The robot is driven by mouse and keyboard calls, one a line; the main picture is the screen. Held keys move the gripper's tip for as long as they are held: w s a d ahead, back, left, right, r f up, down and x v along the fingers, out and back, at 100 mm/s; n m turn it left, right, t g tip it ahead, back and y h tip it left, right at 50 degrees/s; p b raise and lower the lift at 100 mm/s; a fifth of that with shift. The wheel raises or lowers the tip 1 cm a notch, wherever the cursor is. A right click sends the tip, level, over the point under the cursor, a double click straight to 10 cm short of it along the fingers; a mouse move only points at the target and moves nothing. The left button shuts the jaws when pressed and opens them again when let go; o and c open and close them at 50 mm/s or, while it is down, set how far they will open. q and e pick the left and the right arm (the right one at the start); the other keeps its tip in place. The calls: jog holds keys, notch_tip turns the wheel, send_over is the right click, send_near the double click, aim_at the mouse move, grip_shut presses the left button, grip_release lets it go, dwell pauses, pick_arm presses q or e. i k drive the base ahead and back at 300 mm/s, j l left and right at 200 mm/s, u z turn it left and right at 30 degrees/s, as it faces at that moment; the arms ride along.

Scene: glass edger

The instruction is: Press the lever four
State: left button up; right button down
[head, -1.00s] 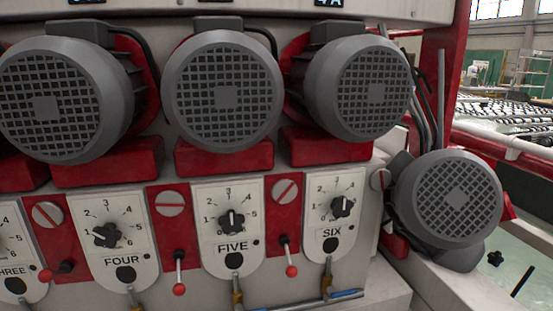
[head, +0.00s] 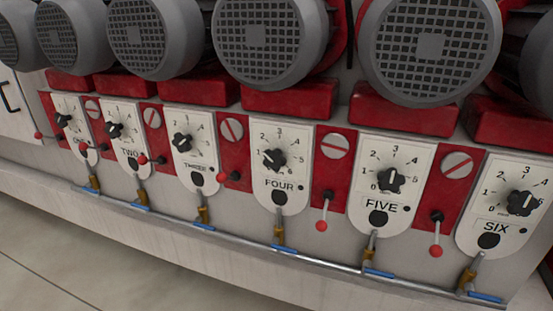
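The panel marked FOUR (head: 279,184) is a white plate with a black dial knob (head: 274,159), in the middle of the head view. A short lever with a red ball (head: 222,176) sits left of it, between THREE and FOUR, and points left. Another red-ball lever (head: 322,225) sits right of it, between FOUR and FIVE, and hangs down. The levers carry no labels of their own that I can read. Neither of my grippers is in view.
Panels ONE to SIX stand in a row under grey motors (head: 270,40). A lever (head: 436,250) between FIVE and SIX hangs down. Other levers, such as one near TWO (head: 142,159), point left. A pipe with blue valve handles (head: 286,249) runs below. Floor (head: 60,260) shows at lower left.

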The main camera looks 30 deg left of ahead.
aim_at(221, 178)
jog(key=u, duration=1.45)
